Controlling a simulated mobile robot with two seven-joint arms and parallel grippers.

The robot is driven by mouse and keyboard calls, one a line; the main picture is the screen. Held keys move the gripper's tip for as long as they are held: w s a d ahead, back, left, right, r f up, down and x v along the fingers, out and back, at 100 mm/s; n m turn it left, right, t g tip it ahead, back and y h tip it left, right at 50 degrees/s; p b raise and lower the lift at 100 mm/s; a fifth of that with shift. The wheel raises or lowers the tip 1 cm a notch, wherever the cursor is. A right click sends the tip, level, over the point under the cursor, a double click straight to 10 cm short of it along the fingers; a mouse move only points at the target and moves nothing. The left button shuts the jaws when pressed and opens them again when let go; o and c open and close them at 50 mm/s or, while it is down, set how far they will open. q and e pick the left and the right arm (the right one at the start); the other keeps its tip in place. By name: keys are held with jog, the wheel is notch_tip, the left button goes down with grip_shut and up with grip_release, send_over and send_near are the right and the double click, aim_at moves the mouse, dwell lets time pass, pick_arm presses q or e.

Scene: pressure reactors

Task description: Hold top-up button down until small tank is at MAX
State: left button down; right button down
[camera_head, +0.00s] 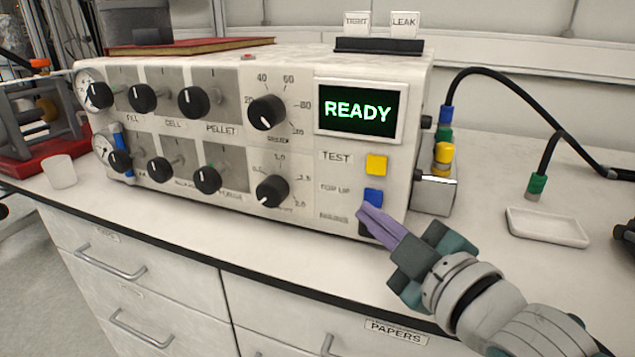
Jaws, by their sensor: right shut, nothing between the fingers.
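The blue button (374,196) sits beside the TOP UP label on the front panel of the white control box (300,210). My right gripper (365,213) is shut and empty. Its purple fingertips are at the panel, just below and left of the blue button, partly covering the area under it. I cannot tell whether they touch the panel. A narrow upright blue tube (119,140) is at the box's left end; I cannot tell if it is the small tank, and no MAX mark is readable. My left gripper is not in view.
A yellow button (376,165) beside TEST is above the blue one. The display (358,109) reads READY in green. Several black knobs line the panel. A white tray (547,227) and cabled fittings are to the right. A small white cup (60,171) stands at left.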

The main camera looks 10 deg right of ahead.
jog(key=shift+w, duration=0.1)
jog(key=shift+w+d, duration=0.25)
jog(key=shift+w, duration=0.05)
jog(key=shift+w+d+b, duration=0.25)
jog(key=shift+w+b, duration=0.05)
jog(key=shift+w, duration=0.05)
dwell(2.2)
jog(key=shift+s+a+r+p, duration=0.1)
jog(key=shift+s+a+p, duration=0.3)
jog(key=shift+s, duration=0.1)
jog(key=shift+s+a, duration=0.1)
jog(key=shift+s, duration=0.1)
jog(key=shift+s+a+p, duration=0.5)
jog(key=shift+s+a, duration=0.2)
jog(key=shift+s, duration=0.35)
jog(key=shift+s+a+p, duration=0.5)
jog(key=shift+s+a, duration=0.2)
jog(key=shift+s, duration=0.35)
